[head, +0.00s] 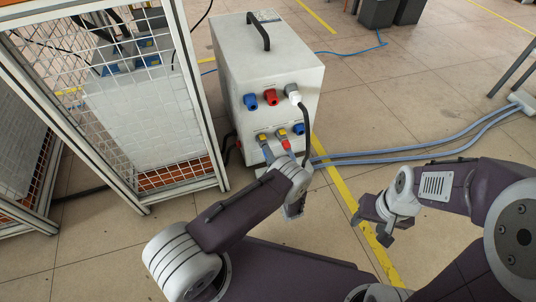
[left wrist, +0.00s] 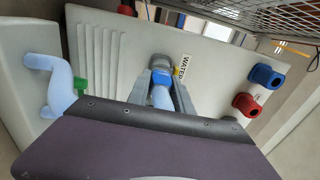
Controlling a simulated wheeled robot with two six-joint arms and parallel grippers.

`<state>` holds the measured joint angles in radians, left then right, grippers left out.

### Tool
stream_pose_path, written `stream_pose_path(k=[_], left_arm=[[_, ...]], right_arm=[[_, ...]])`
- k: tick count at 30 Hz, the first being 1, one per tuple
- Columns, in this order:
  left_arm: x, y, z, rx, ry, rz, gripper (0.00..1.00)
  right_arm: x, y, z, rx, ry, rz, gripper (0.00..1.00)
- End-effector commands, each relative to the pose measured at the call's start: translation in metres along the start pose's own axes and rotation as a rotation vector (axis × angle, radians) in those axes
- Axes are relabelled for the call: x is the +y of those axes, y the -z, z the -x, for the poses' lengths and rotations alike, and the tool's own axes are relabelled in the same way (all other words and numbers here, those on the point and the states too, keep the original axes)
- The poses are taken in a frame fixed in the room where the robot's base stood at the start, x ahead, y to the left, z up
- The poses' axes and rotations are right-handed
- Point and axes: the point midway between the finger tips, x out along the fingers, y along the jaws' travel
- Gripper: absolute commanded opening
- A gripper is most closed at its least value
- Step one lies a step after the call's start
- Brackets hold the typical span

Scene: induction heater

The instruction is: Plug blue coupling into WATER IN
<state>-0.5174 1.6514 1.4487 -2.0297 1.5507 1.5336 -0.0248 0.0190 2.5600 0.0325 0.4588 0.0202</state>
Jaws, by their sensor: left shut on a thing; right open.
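The white heater box (head: 268,65) stands upright on the floor. Its lower front row has two yellow-tagged ports. My left gripper (head: 268,153) is at the left one of these ports. In the left wrist view my left gripper (left wrist: 161,98) is shut on the blue coupling (left wrist: 160,98). The coupling lines up with a grey port (left wrist: 160,64) beside the "WATER" label (left wrist: 184,66); the rest of the label is hidden. I cannot tell whether the coupling is seated. My right gripper (head: 371,228) is open and empty, over the floor at the right.
A red coupling (head: 285,144) sits at the neighbouring port. A mesh cage (head: 150,120) stands close at left. Blue hoses (head: 420,148) run right across open floor.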

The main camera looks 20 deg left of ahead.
Motion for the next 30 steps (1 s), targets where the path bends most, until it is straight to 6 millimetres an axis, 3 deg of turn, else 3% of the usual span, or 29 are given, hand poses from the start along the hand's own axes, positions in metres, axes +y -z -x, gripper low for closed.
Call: stream_pose_path(k=[30], left_arm=[[0.0002,-0.0001,-0.0072,-0.001,0.0,0.001,0.0]], right_arm=[[0.0,0.0,-0.0002,0.0,0.0,0.0,0.52]])
